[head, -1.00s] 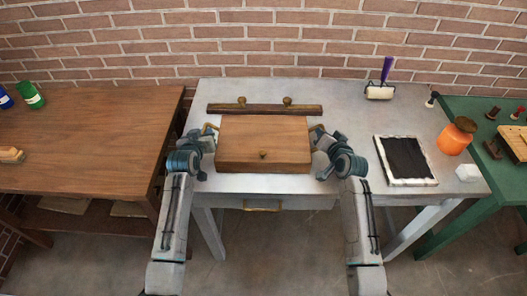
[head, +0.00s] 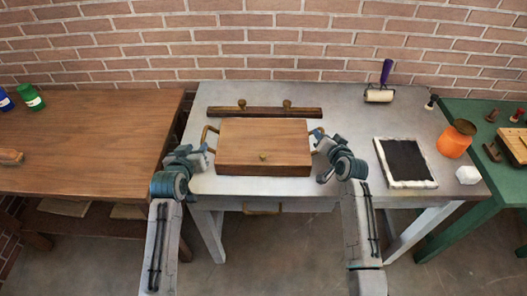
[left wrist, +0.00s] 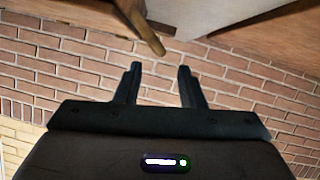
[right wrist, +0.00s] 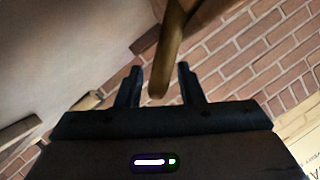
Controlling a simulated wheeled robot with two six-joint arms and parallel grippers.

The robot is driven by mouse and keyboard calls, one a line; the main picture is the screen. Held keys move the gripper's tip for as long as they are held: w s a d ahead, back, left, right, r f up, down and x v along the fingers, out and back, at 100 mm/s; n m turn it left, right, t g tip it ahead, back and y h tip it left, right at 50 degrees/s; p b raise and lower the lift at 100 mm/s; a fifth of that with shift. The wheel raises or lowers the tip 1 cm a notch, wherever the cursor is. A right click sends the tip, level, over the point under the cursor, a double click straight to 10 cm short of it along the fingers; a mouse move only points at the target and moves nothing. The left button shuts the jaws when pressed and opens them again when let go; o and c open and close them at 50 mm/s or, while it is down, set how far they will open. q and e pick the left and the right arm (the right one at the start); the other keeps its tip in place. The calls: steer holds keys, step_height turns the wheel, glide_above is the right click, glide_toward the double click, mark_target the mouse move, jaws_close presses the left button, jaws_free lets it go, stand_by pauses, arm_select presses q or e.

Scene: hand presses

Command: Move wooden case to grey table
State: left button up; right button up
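The wooden case (head: 264,142) lies flat and closed on the grey table (head: 350,115), its round knob facing me. A brass handle sticks out at each side. My left gripper (head: 203,152) is open and empty, just left of the case. In the left wrist view the left handle (left wrist: 140,25) is beyond the fingertips (left wrist: 160,68) and clear of them. My right gripper (head: 322,148) is open at the case's right side. In the right wrist view the right handle (right wrist: 168,55) reaches between the spread fingertips (right wrist: 160,70), with gaps beside it.
A dark wooden bar with two knobs (head: 264,113) lies just behind the case. A brown table (head: 80,145) stands left, a green one (head: 480,115) right.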

steer(key=shift+s, duration=0.2)
arm_select(q)
steer(key=v, duration=0.3)
arm_select(e)
steer(key=v, duration=1.1)
steer(key=shift+s, duration=0.3)
steer(key=shift+d+r, duration=0.1)
steer(key=shift+d, duration=0.05)
